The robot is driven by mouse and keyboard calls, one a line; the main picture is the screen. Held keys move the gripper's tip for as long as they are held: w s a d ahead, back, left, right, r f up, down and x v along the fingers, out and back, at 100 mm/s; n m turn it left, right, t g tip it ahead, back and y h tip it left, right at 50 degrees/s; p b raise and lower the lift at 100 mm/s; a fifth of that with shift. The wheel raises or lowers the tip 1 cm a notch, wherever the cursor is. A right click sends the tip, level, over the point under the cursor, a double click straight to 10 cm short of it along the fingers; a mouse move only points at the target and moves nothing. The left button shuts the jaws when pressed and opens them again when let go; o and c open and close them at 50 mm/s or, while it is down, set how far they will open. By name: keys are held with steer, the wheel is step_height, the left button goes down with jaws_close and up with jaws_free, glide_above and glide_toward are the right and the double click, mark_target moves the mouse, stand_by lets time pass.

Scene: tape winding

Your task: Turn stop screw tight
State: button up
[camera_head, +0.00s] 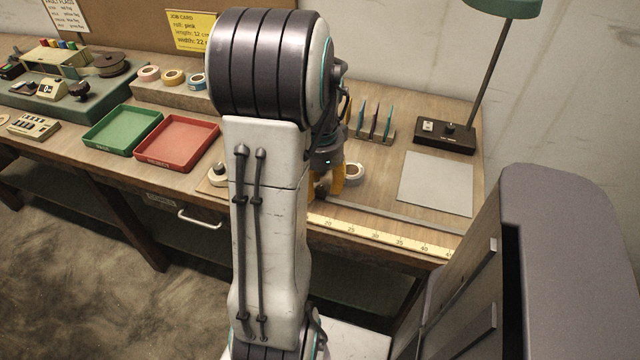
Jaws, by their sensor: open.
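A grey metal rail (405,214) runs right from beside the fingers, behind a yellow ruler strip (382,236). The left part of the rail and ruler is hidden behind my arm. I cannot tell whether the fingers touch anything.
A white tape roll (353,173) lies just right of the gripper. Behind it stands a rack with upright cards (374,124). A grey mat (436,184) and black lamp base (444,136) are at right. Green (122,129) and red (178,143) trays are at left.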

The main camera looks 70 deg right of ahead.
jaws_close()
stand_by(0.4)
steer(key=shift+n, duration=0.8)
jaws_free()
